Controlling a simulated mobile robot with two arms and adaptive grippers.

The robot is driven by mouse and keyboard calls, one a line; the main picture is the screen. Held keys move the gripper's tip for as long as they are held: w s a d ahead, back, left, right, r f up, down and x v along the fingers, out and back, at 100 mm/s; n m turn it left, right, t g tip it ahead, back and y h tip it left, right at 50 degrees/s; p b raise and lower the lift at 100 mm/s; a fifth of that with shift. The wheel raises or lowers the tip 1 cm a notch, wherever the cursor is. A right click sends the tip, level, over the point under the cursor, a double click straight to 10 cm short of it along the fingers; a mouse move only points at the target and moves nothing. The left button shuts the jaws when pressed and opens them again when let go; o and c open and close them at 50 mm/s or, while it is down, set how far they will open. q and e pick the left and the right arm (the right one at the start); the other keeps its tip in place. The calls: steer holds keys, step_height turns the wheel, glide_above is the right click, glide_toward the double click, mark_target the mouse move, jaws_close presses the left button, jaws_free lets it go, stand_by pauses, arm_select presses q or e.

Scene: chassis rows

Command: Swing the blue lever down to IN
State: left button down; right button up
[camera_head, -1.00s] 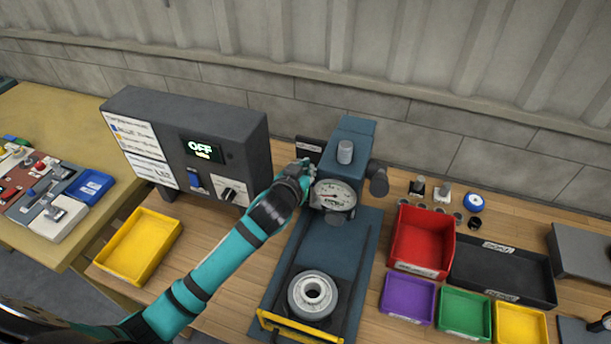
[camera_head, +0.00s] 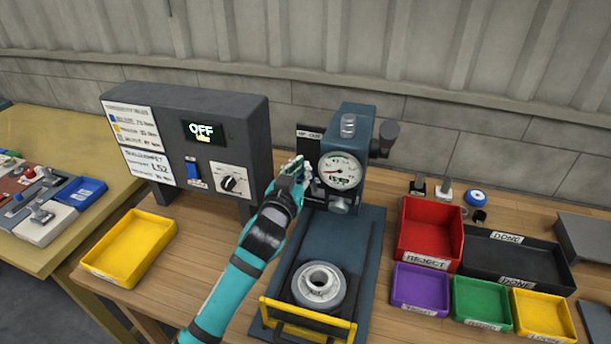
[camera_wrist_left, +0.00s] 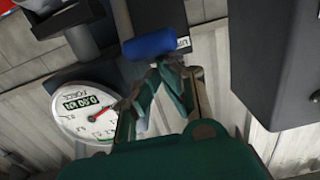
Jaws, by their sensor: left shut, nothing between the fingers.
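The blue lever grip (camera_wrist_left: 152,45) shows as a short blue cylinder in the left wrist view, in front of a dark label plate. My left gripper (camera_wrist_left: 160,68) is shut, with its fingertips right at the lower side of the grip; I cannot tell whether they touch. In the head view my left gripper (camera_head: 297,165) is beside the gauge (camera_head: 340,170) on the blue-grey press (camera_head: 350,125), just below the black plate (camera_head: 310,132) that seems to read "UP: OUT". There the hand hides the lever. My right gripper is not in view.
A grey control box (camera_head: 190,140) with an OFF display stands left of the press. A ring-shaped part (camera_head: 319,286) sits on the press base. Red (camera_head: 430,265), purple, green, yellow and black bins stand to the right, and a yellow bin (camera_head: 127,250) to the left.

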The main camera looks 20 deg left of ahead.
arm_select(q)
steer(key=s+f+t+b, duration=0.3)
steer(key=s+f+b, duration=0.2)
steer(key=b, duration=0.2)
steer(key=shift+f, duration=0.35)
steer(key=shift+r, duration=0.15)
stand_by(0.4)
